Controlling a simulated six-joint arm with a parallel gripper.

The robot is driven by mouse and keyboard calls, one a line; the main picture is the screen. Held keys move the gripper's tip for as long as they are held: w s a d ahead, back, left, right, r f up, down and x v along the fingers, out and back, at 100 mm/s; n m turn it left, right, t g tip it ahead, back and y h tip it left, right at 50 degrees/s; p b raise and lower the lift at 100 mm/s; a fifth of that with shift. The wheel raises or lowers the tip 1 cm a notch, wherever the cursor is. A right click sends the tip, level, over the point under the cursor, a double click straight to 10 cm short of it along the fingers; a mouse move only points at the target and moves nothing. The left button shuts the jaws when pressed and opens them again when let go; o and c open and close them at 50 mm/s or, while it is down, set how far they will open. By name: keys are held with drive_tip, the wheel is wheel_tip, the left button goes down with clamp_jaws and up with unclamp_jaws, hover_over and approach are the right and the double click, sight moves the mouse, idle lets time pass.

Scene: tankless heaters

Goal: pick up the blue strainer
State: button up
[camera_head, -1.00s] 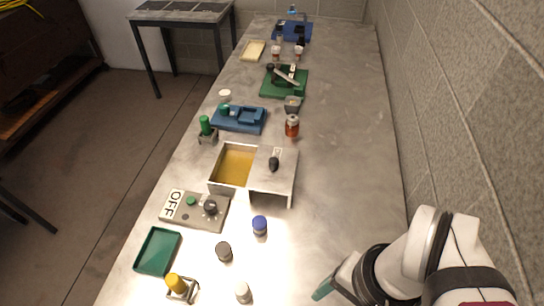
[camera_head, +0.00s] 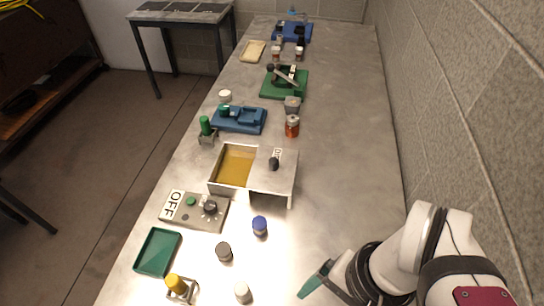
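No item is clearly recognisable as a strainer. The nearest blue candidate is a small round blue-topped piece (camera_head: 260,225) standing upright on the grey bench, right of the OFF panel. A flat blue fixture (camera_head: 240,119) with raised parts lies further up the bench, and another blue fixture (camera_head: 293,32) is at the far end. My gripper (camera_head: 314,281) is low at the bottom, right of the small jars, with teal fingertips pointing left. It touches none of the blue pieces. Its finger gap is hard to make out, and nothing is visibly held.
A metal box with a yellow inside (camera_head: 278,179) stands mid-bench. The OFF panel (camera_head: 194,212), a green tray (camera_head: 157,252), a dark-topped jar (camera_head: 224,252) and a white jar (camera_head: 243,292) lie left of my gripper. The bench's right side is clear up to the block wall.

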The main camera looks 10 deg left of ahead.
drive_tip(key=a+m+g+y, duration=0.2)
drive_tip(key=a+g+y, duration=0.3)
drive_tip(key=a, duration=0.6)
drive_tip(key=w+a+r+m+t+y, duration=0.1)
drive_tip(key=w+a+r+m+y, duration=0.15)
drive_tip(key=a+y, duration=0.35)
drive_tip(key=m+t, duration=1.2)
drive_tip(key=m, duration=0.2)
hover_over(263, 229)
drive_tip(key=s+a, duration=0.1)
drive_tip(key=a, duration=0.4)
wheel_tip(263, 229, down, 14)
drive_tip(key=d+f+m+h, duration=0.1)
drive_tip(key=f, duration=0.2)
drive_tip(key=w+d+f+m+t+h, duration=0.1)
drive_tip(key=d+f, duration=0.1)
drive_tip(key=f, duration=0.1)
drive_tip(key=d+f+m+t+h, duration=0.1)
drive_tip(key=f+h, duration=0.1)
drive_tip(key=f, duration=0.1)
drive_tip(key=shift+w+d, duration=0.25)
drive_tip(key=shift+d, duration=0.05)
drive_tip(key=x, duration=0.4)
drive_tip(key=shift+w+a, duration=0.15)
drive_tip(key=shift+w, duration=0.05)
clamp_jaws()
